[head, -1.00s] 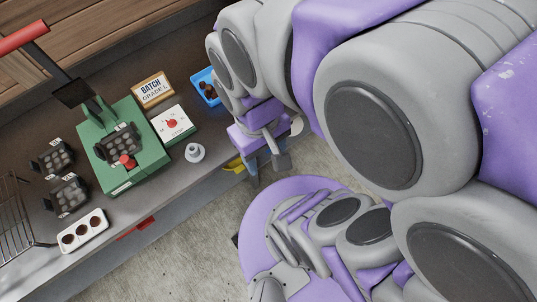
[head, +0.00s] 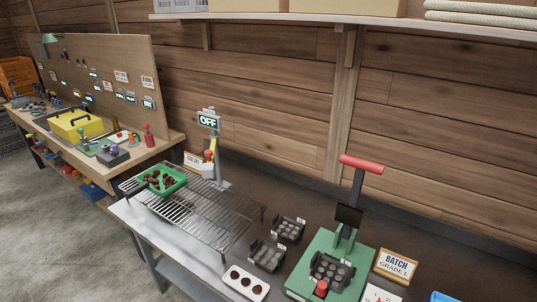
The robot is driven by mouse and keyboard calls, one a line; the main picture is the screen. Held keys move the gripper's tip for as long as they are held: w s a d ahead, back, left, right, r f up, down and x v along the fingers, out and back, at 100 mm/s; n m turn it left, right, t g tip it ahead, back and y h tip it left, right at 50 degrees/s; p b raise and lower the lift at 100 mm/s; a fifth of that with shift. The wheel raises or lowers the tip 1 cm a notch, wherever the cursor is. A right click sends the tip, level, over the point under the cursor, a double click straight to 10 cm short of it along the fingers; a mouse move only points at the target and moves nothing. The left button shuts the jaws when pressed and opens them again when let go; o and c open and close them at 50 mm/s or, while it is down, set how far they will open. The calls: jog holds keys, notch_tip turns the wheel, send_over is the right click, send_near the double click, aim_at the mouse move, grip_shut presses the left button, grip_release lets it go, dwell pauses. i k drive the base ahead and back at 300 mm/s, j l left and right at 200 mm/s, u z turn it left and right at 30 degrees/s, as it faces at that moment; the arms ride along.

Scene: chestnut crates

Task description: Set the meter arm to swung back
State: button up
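A grey post (head: 220,160) stands at the back of the bench behind a wire rack, with a sign reading OFF (head: 208,122) on top. A yellow arm with a red tip (head: 210,155) is on the post's left side; this looks like the meter arm, though no label names it. It appears upright, close to the post, but its exact swing is too small to tell. A green tray of chestnuts (head: 163,181) sits on the rack, in front and left of the post. My gripper is not in this view.
The wire rack (head: 215,215) fills the bench's left end. To the right are small black moulds (head: 268,255), a white tray with dark rounds (head: 246,283) and a green press (head: 318,255) with a tall red-handled lever (head: 361,165). A cluttered second bench (head: 170,150) stands far left.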

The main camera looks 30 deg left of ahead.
aim_at(207, 169)
jog(key=u, duration=1.8)
